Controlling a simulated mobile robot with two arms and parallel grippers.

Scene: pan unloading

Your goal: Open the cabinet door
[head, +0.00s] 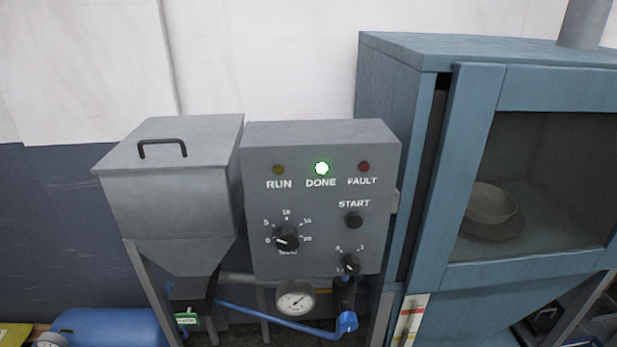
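The blue cabinet (392,110) stands at the right of the head view. Its door (466,150) has a blue frame around a dark window (570,160). A dark gap runs down the door's left edge, between it and the cabinet's side wall; I cannot tell how far the door stands from the cabinet. Through the window I see a round, shallow pan (492,203) inside. No door handle is clearly visible, and the door's right edge is outside the picture. Neither of my grippers is in view.
A grey control box (320,205) with a lit green DONE lamp (321,168) stands left of the cabinet. A grey hopper (175,185) with a handled lid is further left. A gauge (295,301), blue pipe (280,320) and blue tank (110,328) are below.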

